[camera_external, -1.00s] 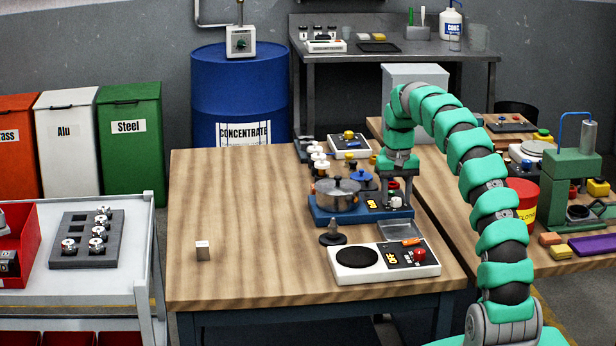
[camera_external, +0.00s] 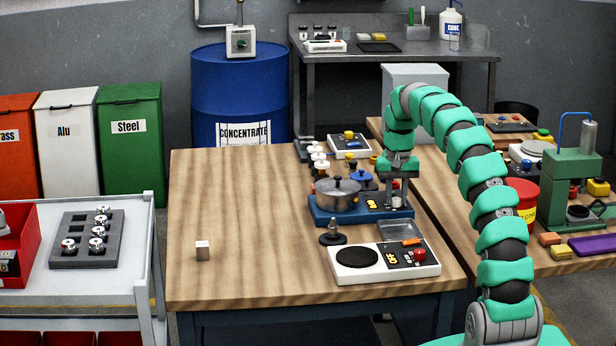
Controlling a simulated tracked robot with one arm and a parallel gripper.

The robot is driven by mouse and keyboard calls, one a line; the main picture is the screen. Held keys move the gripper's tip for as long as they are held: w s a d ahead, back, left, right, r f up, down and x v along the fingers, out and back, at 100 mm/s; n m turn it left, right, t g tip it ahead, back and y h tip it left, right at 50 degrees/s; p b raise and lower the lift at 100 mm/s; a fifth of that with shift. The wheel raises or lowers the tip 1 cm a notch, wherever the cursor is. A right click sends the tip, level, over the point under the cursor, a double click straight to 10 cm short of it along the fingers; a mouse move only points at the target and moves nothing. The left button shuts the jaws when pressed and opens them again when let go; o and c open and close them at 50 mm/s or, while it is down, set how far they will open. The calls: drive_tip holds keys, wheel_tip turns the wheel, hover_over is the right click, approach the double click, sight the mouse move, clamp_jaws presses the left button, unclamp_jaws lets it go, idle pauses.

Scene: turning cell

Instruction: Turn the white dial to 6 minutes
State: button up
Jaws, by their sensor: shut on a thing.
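The blue-based unit (camera_external: 322,214) stands on the wooden table with a lidded metal pot on its left part. A small lit yellow display (camera_external: 372,204) is on its panel, too small to read. The white dial (camera_external: 396,203) is on the right of that panel. It is mostly covered by my gripper (camera_external: 397,197), which points down from above and is shut on it. The dial's marks and pointer cannot be read.
A white hot plate (camera_external: 345,276) with a red knob and lit display stands in front. A dark conical piece (camera_external: 333,233) and a metal tray (camera_external: 398,228) are close by. A small metal block (camera_external: 202,250) lies at left. The table's left half is mostly clear.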

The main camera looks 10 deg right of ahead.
drive_tip(key=m+p, duration=0.1)
drive_tip(key=m, duration=0.2)
drive_tip(key=shift+r, duration=0.1)
drive_tip(key=m+p, duration=0.2)
drive_tip(key=m, duration=0.2)
drive_tip(key=shift+m, duration=0.3)
drive_tip(key=m, duration=0.3)
drive_tip(key=shift+m+p, duration=0.3)
drive_tip(key=shift+p, duration=0.05)
drive_tip(key=m, duration=0.3)
drive_tip(key=shift+m+p, duration=0.3)
drive_tip(key=m, duration=0.5)
drive_tip(key=shift+p, duration=0.3)
drive_tip(key=m, duration=0.6)
drive_tip(key=o, duration=1)
